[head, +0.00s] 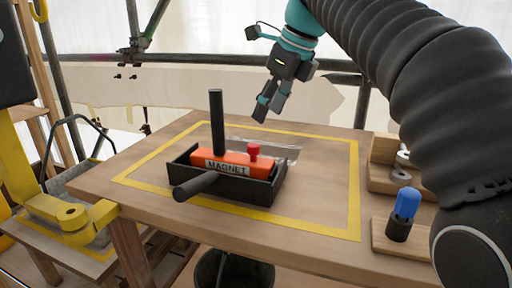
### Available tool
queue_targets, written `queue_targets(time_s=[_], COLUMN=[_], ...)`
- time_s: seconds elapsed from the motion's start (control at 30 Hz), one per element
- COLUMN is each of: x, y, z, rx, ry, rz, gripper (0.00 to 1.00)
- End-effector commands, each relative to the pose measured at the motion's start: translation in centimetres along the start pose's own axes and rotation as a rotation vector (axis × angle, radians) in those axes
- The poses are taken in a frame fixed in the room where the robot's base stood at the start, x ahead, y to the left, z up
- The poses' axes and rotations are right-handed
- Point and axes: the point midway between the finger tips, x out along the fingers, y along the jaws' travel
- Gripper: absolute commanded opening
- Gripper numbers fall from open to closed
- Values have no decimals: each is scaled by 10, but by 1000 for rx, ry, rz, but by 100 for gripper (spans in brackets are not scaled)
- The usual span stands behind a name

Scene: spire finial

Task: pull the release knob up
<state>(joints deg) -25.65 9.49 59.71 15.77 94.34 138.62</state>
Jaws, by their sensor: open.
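The release knob (254,150) is a small red knob with a flared top. It stands on the right end of an orange block (208,163) labelled MAGNET. The block sits in a black open tray (262,188) on the wooden table. A tall black post (217,120) rises at the block's left end, and a black handle (195,185) sticks out towards the front left. My gripper (267,112) is above and slightly right of the knob in the picture, fingers pointing down. It is open, empty and apart from the knob.
A yellow tape outline (290,222) surrounds the tray on the table (320,250). At the right are a blue-topped black piece (406,207) on a wooden base and a wooden holder (385,178) with metal parts. The tabletop right of the tray is clear. Scaffold poles (200,58) stand behind.

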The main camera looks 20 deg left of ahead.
Motion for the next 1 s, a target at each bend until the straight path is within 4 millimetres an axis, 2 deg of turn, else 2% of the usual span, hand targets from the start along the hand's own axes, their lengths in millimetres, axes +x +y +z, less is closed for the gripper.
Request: queue_targets(time_s=[0.03, 0.2, 0.5, 0.7, 0.97, 1.0], x=[13, 45, 87, 98, 98, 98], y=[1, 0, -1, -1, -1, -1], z=[-2, -2, -2, -2, -2, -2], rx=[-1, 0, 1, 1, 1, 1], ry=[2, 2, 1, 1, 0, 0], rz=[2, 1, -1, -2, -2, -2], gripper=[55, 55, 55, 55, 55, 50])
